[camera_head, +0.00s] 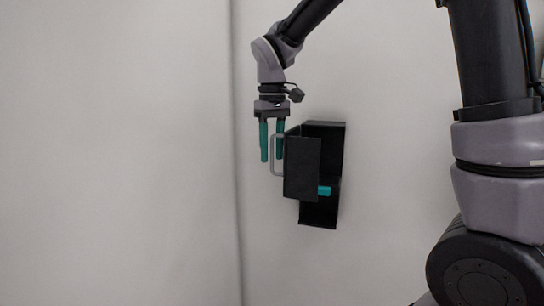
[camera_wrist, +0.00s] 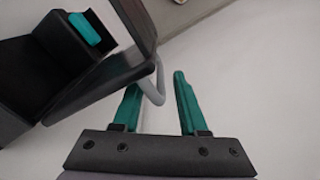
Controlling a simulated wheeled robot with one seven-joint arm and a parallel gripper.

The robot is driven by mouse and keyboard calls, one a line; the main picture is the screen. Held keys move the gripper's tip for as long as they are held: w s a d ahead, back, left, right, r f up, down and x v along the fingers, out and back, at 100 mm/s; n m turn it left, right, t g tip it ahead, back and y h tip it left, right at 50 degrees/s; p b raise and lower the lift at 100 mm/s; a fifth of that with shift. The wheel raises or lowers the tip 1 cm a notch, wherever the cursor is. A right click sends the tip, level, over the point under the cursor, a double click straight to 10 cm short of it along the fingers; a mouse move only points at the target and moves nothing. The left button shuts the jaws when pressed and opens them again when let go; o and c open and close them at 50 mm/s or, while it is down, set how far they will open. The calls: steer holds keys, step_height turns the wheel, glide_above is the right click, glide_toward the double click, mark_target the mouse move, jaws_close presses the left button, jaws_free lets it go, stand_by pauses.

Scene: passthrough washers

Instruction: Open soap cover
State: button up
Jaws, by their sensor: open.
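A black soap box (camera_head: 322,214) is mounted on the pale wall. Its dark cover (camera_head: 303,168) stands out from the box at an angle, with a gap behind it, so it is at least partly open. A grey loop handle (camera_head: 275,172) sits on the cover's left edge. My gripper (camera_head: 271,160) points down at the handle with its teal fingers apart. In the wrist view the handle (camera_wrist: 159,88) reaches into the space between the fingers, close to the left one; contact cannot be told. The cover (camera_wrist: 100,82) shows there beside the left finger.
A teal part (camera_head: 324,191) shows at the box's right side, and a teal block (camera_wrist: 84,28) shows on the box in the wrist view. The wall left of my gripper is bare, with a vertical seam (camera_head: 238,220). My own arm fills the right.

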steer(key=shift+f, duration=0.8)
jaws_close()
steer(key=shift+s+a, duration=0.1)
steer(key=shift+s, duration=0.1)
stand_by(0.7)
